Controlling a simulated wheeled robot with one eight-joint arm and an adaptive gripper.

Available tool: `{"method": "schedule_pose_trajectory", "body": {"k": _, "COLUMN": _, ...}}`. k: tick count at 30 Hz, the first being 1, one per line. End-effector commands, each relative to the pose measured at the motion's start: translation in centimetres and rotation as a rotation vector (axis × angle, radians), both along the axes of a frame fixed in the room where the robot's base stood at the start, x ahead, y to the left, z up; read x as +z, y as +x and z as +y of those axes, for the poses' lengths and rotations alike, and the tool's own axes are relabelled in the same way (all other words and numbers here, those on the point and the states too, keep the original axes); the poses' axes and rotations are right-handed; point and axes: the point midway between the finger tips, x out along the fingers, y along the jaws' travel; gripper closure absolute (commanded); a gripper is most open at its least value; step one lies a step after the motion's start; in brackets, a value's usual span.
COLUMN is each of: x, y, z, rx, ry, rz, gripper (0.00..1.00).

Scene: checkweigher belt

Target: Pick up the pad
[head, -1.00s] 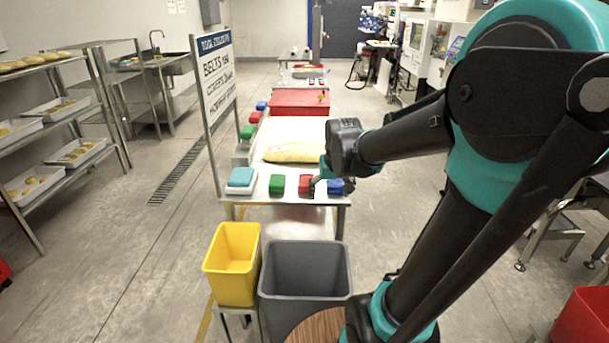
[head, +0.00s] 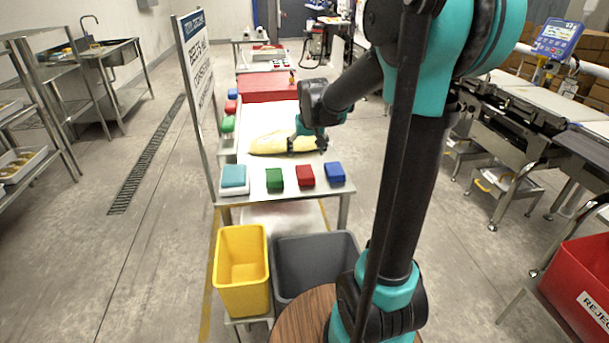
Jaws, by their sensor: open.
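A teal pad (head: 234,176) lies on a white base at the left front corner of the table. Green (head: 274,179), red (head: 305,176) and blue (head: 335,173) blocks sit in a row to its right; I cannot tell whether any of these is also a pad. My gripper (head: 307,146) is open, fingers down, at the right end of a pale yellow bag (head: 268,144), behind the row and apart from the teal pad. Whether the fingers touch the bag is hard to tell.
A yellow bin (head: 241,270) and a grey bin (head: 305,268) stand before the table (head: 285,203). A signboard (head: 196,85) rises along the table's left side. A large red box (head: 267,88) is farther back. A conveyor (head: 530,105) and a red reject bin (head: 580,285) are at right.

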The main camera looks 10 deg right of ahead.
Motion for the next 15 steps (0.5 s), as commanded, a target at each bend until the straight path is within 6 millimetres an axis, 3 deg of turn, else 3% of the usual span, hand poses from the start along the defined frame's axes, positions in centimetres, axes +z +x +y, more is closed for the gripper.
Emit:
{"method": "schedule_pose_trajectory", "body": {"k": 6, "x": -3.5, "y": 1.5, "z": 0.0, "rx": 0.0, "ry": 0.0, "rz": 0.0, "gripper": 0.21}}
{"method": "schedule_pose_trajectory", "body": {"k": 15, "x": -5.4, "y": 2.2, "z": 0.0, "rx": 0.0, "ry": 0.0, "rz": 0.0, "gripper": 0.21}}
